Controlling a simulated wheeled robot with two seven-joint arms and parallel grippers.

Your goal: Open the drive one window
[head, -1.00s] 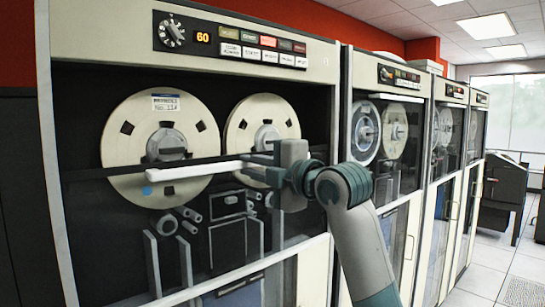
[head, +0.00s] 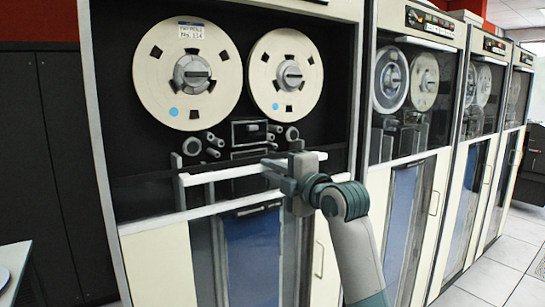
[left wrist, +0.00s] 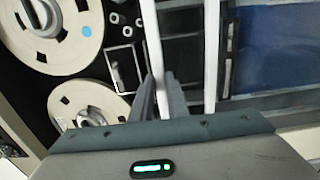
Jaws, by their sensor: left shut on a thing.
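Drive one is the near tape cabinet. Its window has a white handle bar (head: 220,174), which lies below both tape reels and just above the white sill (head: 165,221). The two cream reels, left (head: 187,72) and right (head: 285,72), show clear and bright above it. My left gripper (head: 280,170) is shut on the bar near its right part. In the left wrist view the bar (left wrist: 153,40) runs between my grey fingers (left wrist: 157,98), with the sill (left wrist: 211,60) close beside it. The glass itself is hard to make out. My right gripper is not in view.
More tape cabinets (head: 412,150) stand in a row to the right. Drive one's lower glass door (head: 245,255) is below the sill. A dark cabinet (head: 40,160) is at the left, with a table corner (head: 14,262) in front. Floor (head: 500,265) is free at the lower right.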

